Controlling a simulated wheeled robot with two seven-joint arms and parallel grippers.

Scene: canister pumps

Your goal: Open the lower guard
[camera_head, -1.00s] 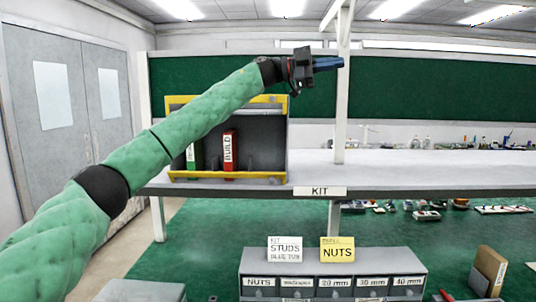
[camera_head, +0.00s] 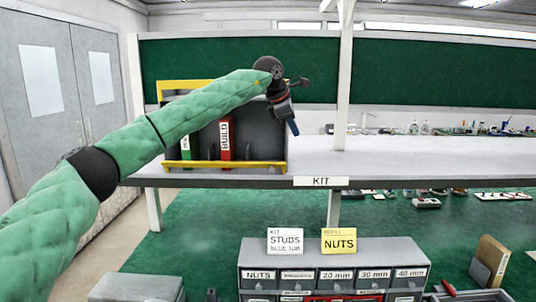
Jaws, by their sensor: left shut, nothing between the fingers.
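A dark grey box rack (camera_head: 262,128) stands on the white shelf, with a yellow bar across its top edge (camera_head: 185,86) and a yellow lower guard (camera_head: 225,167) across the bottom of its open front. The lower guard lies level along the front edge. Behind it stand a red binder marked BUILD (camera_head: 225,140) and a green binder (camera_head: 186,148). My left gripper (camera_head: 294,128) is shut and empty, pointing down at the rack's right side, above the guard's right end and apart from it in the picture. My left forearm hides part of the rack's upper left. My right gripper is not in view.
The white shelf (camera_head: 430,155) with its KIT label (camera_head: 321,181) is clear to the right of the rack. A white post (camera_head: 343,85) rises right of my gripper. A drawer unit (camera_head: 330,255) with STUDS and NUTS cards stands below in front.

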